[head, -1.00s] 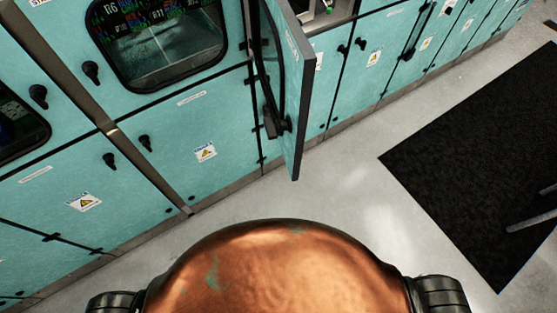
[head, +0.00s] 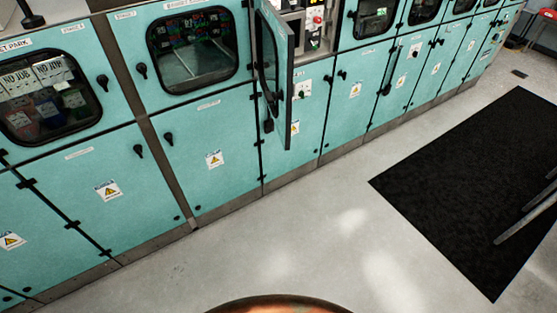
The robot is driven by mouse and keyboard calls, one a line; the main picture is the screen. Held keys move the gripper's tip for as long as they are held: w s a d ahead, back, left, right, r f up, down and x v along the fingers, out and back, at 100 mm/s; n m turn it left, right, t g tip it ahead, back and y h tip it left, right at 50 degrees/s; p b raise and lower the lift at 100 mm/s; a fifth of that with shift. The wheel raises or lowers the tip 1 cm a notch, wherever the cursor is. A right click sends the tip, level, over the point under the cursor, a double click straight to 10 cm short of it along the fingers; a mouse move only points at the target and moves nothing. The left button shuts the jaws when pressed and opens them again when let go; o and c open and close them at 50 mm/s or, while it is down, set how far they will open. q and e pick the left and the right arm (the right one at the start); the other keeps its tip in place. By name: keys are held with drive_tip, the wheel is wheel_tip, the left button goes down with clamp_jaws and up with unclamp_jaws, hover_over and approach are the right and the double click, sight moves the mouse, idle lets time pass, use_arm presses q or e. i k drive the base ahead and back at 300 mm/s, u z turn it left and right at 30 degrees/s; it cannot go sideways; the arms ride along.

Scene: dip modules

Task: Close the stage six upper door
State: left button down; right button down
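An upper cabinet door (head: 288,85) stands swung open, seen nearly edge-on, with its dark window and black handle on the face turned left. It sticks out from the row of teal cabinets toward me. Behind it to the right, the open compartment (head: 313,25) shows grey equipment and a red knob. I cannot read a stage number on this door. Neither of my grippers shows in the head view.
Closed teal doors with black handles, such as the windowed upper door (head: 194,50) and a lower door (head: 210,158), line the wall. A black mat (head: 470,190) lies on the floor at right. The grey floor (head: 300,220) before the cabinets is clear.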

sight(266, 64)
drive_tip(key=z, duration=0.5)
drive_tip(key=i, duration=0.35)
drive_tip(key=z, duration=0.4)
